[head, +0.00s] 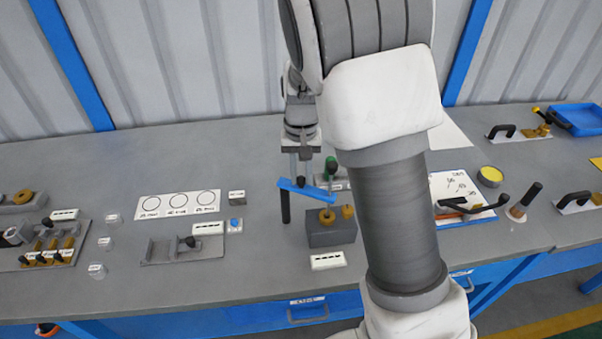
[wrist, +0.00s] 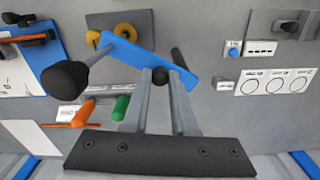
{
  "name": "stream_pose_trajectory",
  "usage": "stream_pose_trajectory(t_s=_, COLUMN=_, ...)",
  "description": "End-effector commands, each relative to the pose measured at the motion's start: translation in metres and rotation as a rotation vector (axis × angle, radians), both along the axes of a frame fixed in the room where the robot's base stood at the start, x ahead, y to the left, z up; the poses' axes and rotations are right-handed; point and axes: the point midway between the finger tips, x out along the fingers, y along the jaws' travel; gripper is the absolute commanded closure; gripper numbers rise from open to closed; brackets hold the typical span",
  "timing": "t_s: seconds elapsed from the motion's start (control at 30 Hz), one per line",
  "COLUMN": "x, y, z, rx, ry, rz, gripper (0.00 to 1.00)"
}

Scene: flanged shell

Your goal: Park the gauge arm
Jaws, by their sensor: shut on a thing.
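The gauge arm is a flat blue bar (head: 306,190), slightly tilted, above the bench beside a grey block (head: 331,232) with brass knobs. In the wrist view the blue bar (wrist: 146,54) runs from upper left to right. My gripper (head: 305,182) is above the bar with its fingers down at it. In the wrist view my gripper (wrist: 170,76) is shut at the bar's right part; the exact contact is hidden. A black post (head: 285,208) stands under the bar's left end. In the wrist view a grey rod with a black ball (wrist: 65,76) rises near the bar's other end.
A white card with circles (head: 178,205) and a grey fixture (head: 182,248) lie to the left. A blue-edged board (head: 462,190), a yellow cup (head: 490,176) and black-handled tools lie to the right. Green (wrist: 121,107) and orange handles (wrist: 83,114) lie near my gripper.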

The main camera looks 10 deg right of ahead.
Motion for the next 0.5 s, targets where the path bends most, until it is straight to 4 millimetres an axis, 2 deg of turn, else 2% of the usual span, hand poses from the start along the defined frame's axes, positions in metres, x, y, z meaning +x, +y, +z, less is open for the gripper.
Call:
stream_pose_trajectory(t_s=0.27, x=0.0022, y=-0.0009, z=0.0, rx=0.001, ry=-0.001, rz=0.047, gripper=1.0)
stream_pose_trajectory(t_s=0.5, x=0.0087, y=-0.0041, z=-0.0005, rx=0.001, ry=-0.001, rz=0.192, gripper=1.0)
